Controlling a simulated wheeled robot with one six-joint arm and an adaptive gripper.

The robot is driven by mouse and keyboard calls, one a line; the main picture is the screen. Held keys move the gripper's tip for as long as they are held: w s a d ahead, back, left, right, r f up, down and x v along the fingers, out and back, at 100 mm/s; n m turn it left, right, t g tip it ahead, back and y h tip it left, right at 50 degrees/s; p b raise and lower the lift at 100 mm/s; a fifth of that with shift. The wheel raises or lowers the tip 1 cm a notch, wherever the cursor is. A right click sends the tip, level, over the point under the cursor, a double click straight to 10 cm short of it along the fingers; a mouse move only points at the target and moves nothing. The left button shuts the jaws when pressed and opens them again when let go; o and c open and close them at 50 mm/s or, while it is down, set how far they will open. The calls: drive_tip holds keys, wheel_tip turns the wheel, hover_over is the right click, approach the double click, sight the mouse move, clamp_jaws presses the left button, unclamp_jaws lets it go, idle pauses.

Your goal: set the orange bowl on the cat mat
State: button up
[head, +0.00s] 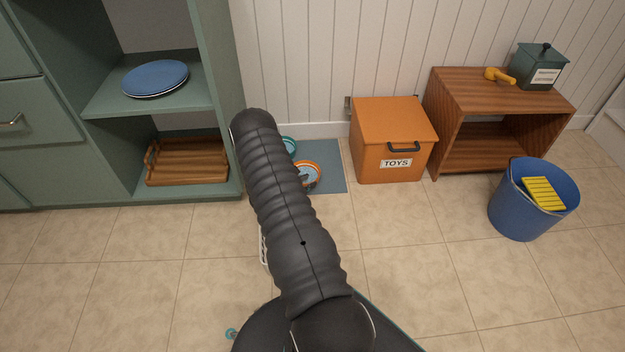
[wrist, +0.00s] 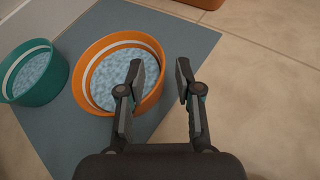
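The orange bowl (wrist: 118,37) has a pale band inside and speckled blue-grey contents. It appears on the blue-grey cat mat (wrist: 188,40) in the wrist view, toward the mat's left side. My gripper (wrist: 160,77) is open, with its left finger over the bowl's inside and its right finger outside, so the right rim lies between them in the picture. I cannot tell whether either finger touches it. In the head view the orange bowl (head: 311,164) and mat (head: 331,178) are partly hidden by my arm.
A teal bowl (wrist: 42,88) stands left of the orange bowl. An orange toy box (head: 380,125), a wooden shelf unit (head: 450,100) and a blue bucket (head: 515,210) stand to the right. A green cabinet (head: 215,80) is at left. Open tiled floor lies in front.

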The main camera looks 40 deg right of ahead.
drive_tip(key=v, duration=0.8)
drive_tip(key=s+a+r+m+g+y, duration=0.1)
drive_tip(key=s+a+r+m, duration=0.15)
drive_tip(key=r, duration=0.75)
drive_tip(key=s+a+r+m+y, duration=0.15)
drive_tip(key=a+r+m, duration=0.25)
drive_tip(key=r, duration=0.7)
drive_tip(key=s+a+r+m+g+y, duration=0.1)
drive_tip(key=a+r+m+y, duration=0.2)
drive_tip(key=r, duration=0.7)
drive_tip(key=s+a+r+m+t+y, duration=0.3)
drive_tip(key=s+a+r+y, duration=0.1)
drive_tip(key=s+a+r, duration=0.4)
drive_tip(key=s+a+r+m+t+y, duration=0.4)
drive_tip(key=s+a+r, duration=0.5)
drive_tip(key=s+a, duration=0.3)
drive_tip(key=a, duration=0.3)
drive_tip(key=shift+s+a+p, duration=0.25)
drive_tip(key=shift+a+p, duration=0.15)
drive_tip(key=shift+r, duration=0.2)
wheel_tip(320, 180, up, 9)
drive_tip(key=p, duration=0.8)
drive_tip(key=shift+f+p, duration=0.2)
drive_tip(key=shift+p, duration=0.15)
